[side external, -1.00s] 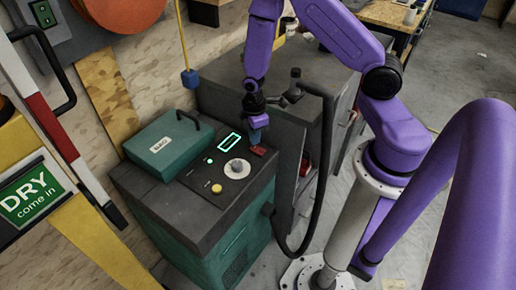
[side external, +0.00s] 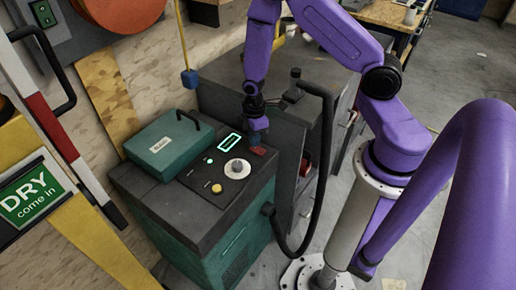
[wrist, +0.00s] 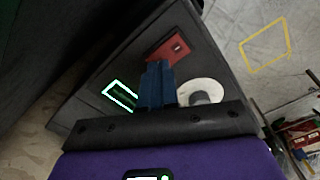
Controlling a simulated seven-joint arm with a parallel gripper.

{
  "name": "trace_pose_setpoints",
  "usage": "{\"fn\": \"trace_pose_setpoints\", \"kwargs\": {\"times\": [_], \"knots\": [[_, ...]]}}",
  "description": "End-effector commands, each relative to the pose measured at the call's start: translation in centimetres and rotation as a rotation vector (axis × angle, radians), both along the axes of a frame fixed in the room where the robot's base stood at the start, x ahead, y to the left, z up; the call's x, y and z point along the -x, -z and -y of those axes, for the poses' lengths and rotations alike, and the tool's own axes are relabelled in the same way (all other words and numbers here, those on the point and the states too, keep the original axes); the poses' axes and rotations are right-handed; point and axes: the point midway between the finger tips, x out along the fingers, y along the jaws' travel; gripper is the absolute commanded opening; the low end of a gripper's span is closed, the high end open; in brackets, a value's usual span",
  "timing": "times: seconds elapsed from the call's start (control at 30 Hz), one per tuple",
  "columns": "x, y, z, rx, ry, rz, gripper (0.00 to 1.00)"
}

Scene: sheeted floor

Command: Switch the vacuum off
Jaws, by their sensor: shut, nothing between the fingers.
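The vacuum (side external: 238,245) is a teal box with a dark top, standing against the wall. Its dark panel carries a red rocker switch (side external: 258,151), a lit green-framed display (side external: 230,142), a round knob on a pale dial (side external: 237,168), a yellow button (side external: 216,188) and a small green light (side external: 210,160). My gripper (side external: 260,137) is shut and empty, pointing down at the red switch. In the wrist view its blue fingertips (wrist: 157,68) overlap the near edge of the red switch (wrist: 170,49). Whether they touch it I cannot tell. The display is lit there too (wrist: 121,95).
A teal case labelled BAG (side external: 165,145) with a black handle sits on the vacuum, left of the panel. A black hose (side external: 326,150) arches on the right. A grey cabinet (side external: 225,85) stands behind. A DRY sign (side external: 32,195) is at left.

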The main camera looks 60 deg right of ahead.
Motion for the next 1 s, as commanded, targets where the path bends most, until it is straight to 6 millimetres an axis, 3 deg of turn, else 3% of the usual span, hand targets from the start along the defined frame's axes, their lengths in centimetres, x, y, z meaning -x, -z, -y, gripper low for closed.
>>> {"fn": "trace_pose_setpoints", "kwargs": {"times": [1.0], "knots": [[0.0,1.3,0.0,0.0,0.0,0.0,0.0]]}}
